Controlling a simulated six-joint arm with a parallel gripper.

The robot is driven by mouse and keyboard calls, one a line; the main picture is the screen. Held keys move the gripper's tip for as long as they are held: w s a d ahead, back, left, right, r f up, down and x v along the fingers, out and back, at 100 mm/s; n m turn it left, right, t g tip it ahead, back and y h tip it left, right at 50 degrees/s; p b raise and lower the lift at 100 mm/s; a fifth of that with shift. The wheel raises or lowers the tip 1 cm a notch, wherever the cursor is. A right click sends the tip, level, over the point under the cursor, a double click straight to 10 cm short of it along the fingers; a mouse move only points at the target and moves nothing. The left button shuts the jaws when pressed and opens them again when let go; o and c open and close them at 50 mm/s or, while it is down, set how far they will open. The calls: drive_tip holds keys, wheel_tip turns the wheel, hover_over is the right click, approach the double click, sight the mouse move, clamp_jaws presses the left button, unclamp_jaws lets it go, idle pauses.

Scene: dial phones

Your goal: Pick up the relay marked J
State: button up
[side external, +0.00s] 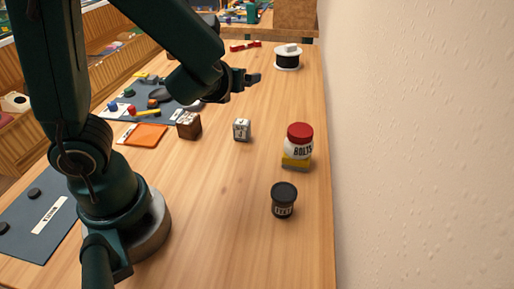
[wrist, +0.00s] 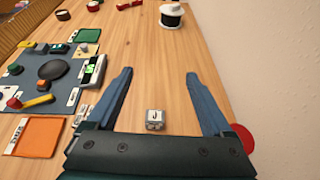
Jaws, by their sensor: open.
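The relay marked J (side external: 242,129) is a small pale block standing upright on the wooden table, with dark lettering on its face. In the wrist view the relay (wrist: 156,119) shows its top with a J, low in the picture between the bases of my two fingers. My gripper (side external: 250,78) is open and empty, above the table and farther back than the relay. In the wrist view my gripper (wrist: 159,74) has its blue fingers wide apart.
A brown block (side external: 189,125) stands left of the relay near an orange card (side external: 143,135). Right of it are a red-lidded BOLTS jar (side external: 298,143) and a black-lidded jar (side external: 283,200). A white spool (side external: 287,58) stands farther back. Bare wood surrounds the relay.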

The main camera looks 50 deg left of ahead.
sight(240, 129)
wheel_tip(240, 129, down, 14)
drive_tip(key=shift+x, duration=2.6)
clamp_jaws()
